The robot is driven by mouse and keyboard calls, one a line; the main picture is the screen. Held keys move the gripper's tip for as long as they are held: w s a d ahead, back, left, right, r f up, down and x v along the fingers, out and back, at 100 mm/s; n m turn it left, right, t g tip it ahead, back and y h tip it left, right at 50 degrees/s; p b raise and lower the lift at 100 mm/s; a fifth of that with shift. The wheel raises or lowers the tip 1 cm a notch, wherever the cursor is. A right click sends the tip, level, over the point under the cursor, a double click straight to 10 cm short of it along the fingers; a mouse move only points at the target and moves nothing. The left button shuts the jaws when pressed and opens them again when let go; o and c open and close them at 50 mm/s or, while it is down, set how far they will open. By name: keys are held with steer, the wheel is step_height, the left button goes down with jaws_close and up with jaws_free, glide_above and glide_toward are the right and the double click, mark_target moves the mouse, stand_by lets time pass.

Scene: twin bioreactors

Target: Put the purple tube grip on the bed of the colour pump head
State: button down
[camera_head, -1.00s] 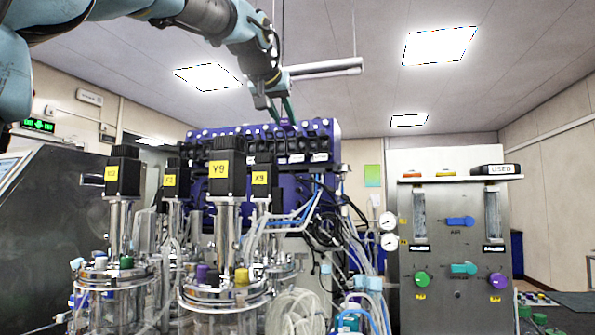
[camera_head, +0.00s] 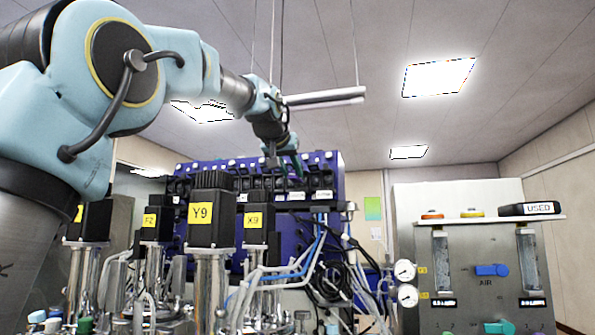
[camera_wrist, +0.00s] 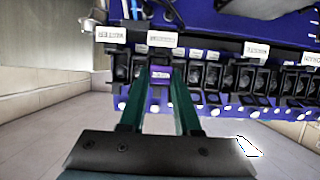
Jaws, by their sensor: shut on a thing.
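The purple tube grip (camera_wrist: 160,73) shows in the wrist view between the tips of my gripper's green fingers (camera_wrist: 159,82). My gripper is shut on it. In the head view my gripper (camera_head: 285,166) hangs in front of the blue pump rack (camera_head: 334,168), near its top row, and I cannot make out the grip there. The rack carries a row of black pump heads (camera_wrist: 240,78) with white labels. The grip is in line with this row; whether it touches a bed is unclear. The label print is too small to tell surely which head is the colour one.
Tall motors labelled Y9 (camera_head: 211,210) and X9 (camera_head: 256,221) stand below and in front of the rack. Blue and clear tubing (camera_head: 290,268) loops beside them. A grey gas panel (camera_head: 470,260) with gauges stands at right.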

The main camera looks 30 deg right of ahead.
mark_target(298, 180)
steer(key=w+d+p, duration=0.3)
steer(key=w+d, duration=0.1)
steer(key=shift+w+f, duration=0.15)
steer(key=shift+f, duration=0.6)
steer(key=shift+f, duration=0.15)
steer(key=c, duration=0.6)
jaws_free()
